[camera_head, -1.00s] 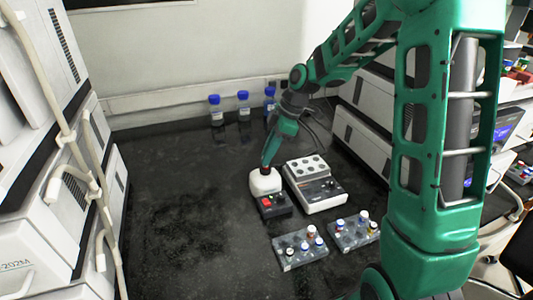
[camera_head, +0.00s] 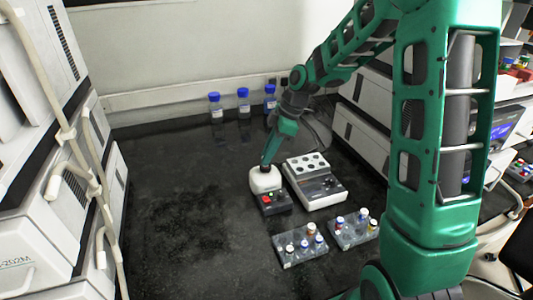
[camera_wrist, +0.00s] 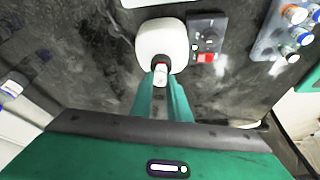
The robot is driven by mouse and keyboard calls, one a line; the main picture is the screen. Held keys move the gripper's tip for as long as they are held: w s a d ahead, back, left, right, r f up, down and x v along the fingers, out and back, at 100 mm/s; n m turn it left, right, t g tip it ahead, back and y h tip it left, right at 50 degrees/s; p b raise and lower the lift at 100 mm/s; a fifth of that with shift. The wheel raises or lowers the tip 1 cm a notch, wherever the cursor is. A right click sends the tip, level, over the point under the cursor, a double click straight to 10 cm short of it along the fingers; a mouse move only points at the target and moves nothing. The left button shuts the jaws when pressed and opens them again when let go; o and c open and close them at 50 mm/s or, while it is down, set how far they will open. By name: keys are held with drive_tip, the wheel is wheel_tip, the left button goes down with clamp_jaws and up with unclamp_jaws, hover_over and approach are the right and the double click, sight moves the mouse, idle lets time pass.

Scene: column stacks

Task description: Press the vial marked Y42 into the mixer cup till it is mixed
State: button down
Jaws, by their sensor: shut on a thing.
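The mixer (camera_head: 262,184) is a rounded white body with a dark control box (camera_head: 275,202) at its front right, bearing a red button and a small green light. In the wrist view the mixer (camera_wrist: 152,38) shows a dark round cup opening at its near side. My gripper (camera_wrist: 161,82) points down over the mixer and is shut on a small vial (camera_wrist: 160,75). The vial is white with a dark red part against the cup; it is at the cup opening, its depth hidden. Its marking cannot be read. My gripper (camera_head: 265,166) also shows in the head view.
A grey and white device with round wells (camera_head: 315,182) stands right of the mixer. Two vial racks (camera_head: 290,258) (camera_head: 345,240) with several capped vials are in front. Several blue-capped bottles (camera_head: 243,103) line the back wall. The left bench top is clear.

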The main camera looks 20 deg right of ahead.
drive_tip(key=shift+f, duration=0.3)
idle(2.2)
idle(1.3)
drive_tip(key=shift+r, duration=3)
